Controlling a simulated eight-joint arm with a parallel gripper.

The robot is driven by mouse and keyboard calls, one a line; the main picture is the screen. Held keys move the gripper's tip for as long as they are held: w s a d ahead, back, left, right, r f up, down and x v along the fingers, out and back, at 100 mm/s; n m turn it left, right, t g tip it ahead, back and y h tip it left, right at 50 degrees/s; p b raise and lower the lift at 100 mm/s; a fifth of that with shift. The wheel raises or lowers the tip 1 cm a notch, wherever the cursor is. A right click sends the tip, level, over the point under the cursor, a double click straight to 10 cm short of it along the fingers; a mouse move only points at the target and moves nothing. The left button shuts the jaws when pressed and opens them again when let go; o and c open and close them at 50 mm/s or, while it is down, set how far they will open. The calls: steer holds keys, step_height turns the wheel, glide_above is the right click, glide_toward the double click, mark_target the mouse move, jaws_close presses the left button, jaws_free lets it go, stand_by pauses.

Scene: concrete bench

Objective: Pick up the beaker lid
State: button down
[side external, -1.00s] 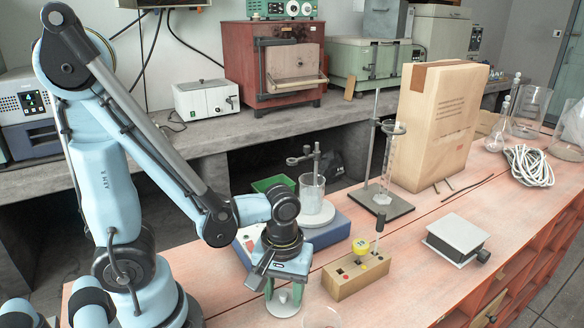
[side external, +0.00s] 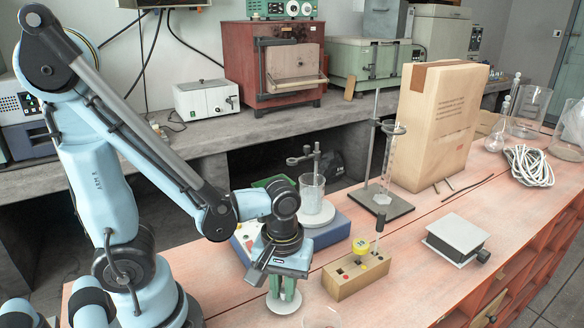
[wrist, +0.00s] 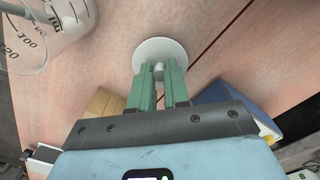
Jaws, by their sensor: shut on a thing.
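The beaker lid is a pale round disc (wrist: 165,52) with a small grey knob (wrist: 158,71) in the wrist view. In the side view the lid (side external: 284,306) shows low under my fingers, at the bench surface; I cannot tell any gap beneath it. My gripper (wrist: 160,80) points down, its two green fingers shut on the knob from both sides. It also shows in the side view (side external: 284,292). A clear beaker with printed marks (wrist: 32,40) stands beside the lid in the wrist view. Its rim (side external: 321,312) is cut off at the side view's bottom edge.
A wooden block with coloured dots (side external: 350,283) stands right of my gripper. A blue stirrer base (side external: 325,232) with a glass beaker (side external: 312,188) is behind it. A white-topped box (side external: 457,237) is farther right. Pink bench lies bare between them.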

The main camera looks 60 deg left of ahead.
mark_target(283, 302)
steer(key=shift+r, duration=0.4)
steer(key=r, duration=0.2)
steer(key=shift+s+d+r, duration=0.3)
steer(key=shift+r, duration=0.05)
steer(key=s+d+r, duration=0.7)
steer(key=d+r, duration=0.1)
steer(key=r, duration=0.1)
steer(key=shift+d+r, duration=0.15)
steer(key=shift+r, duration=0.1)
